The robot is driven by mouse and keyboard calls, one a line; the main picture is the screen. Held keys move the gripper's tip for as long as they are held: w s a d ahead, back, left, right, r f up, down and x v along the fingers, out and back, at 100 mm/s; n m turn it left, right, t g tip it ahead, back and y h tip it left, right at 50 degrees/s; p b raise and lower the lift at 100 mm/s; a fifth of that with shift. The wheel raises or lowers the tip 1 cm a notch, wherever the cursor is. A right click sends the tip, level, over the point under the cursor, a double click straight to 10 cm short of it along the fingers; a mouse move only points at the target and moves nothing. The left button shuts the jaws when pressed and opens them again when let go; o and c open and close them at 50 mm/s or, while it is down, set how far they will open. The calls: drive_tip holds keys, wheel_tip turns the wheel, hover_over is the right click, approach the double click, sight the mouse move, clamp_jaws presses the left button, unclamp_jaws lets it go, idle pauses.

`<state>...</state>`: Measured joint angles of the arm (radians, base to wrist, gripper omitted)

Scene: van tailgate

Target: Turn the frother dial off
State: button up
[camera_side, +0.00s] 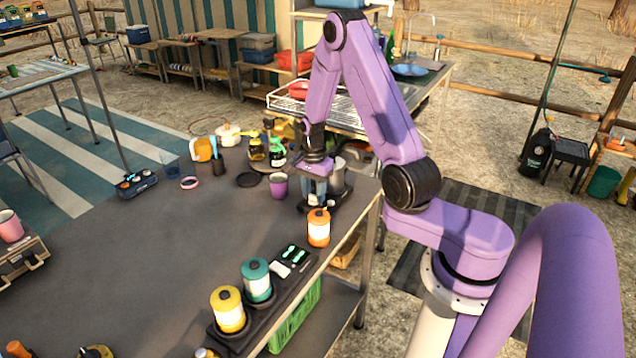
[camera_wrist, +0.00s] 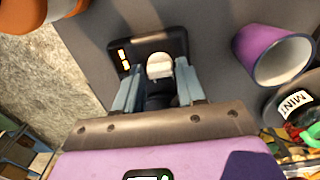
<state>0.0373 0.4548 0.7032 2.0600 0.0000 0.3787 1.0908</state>
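The frother is a dark base (camera_side: 345,207) at the right end of the long table, with a metal pot beside my gripper. In the wrist view its black base (camera_wrist: 175,42) shows two lit orange marks at its left side. A pale, round-topped knob (camera_wrist: 159,66), which looks like the dial, sits on that base. My gripper (camera_wrist: 160,66) points down over the base, its two grey-blue fingers apart on either side of the knob. Small gaps seem to show between knob and fingertips. The side view also shows my gripper (camera_side: 318,194) low at the frother; the dial is hidden there.
A purple cup (camera_side: 278,186) stands close to the left of the frother. An orange-and-white lantern (camera_side: 318,228) stands in front of it. Bottles (camera_side: 277,153) and a pot crowd the table behind. The middle of the table (camera_side: 160,245) is clear.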

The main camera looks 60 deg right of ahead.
sight(313, 195)
drive_tip(key=shift+m, duration=0.5)
wheel_tip(313, 195, up, 17)
drive_tip(key=s+a+r+n, duration=0.2)
drive_tip(key=a+n, duration=1)
drive_tip(key=s+a+n, duration=0.7)
drive_tip(key=s+n, duration=0.4)
drive_tip(key=n, duration=0.1)
drive_tip(key=shift+s+a, duration=0.2)
idle(0.6)
drive_tip(key=shift+s+r, duration=0.1)
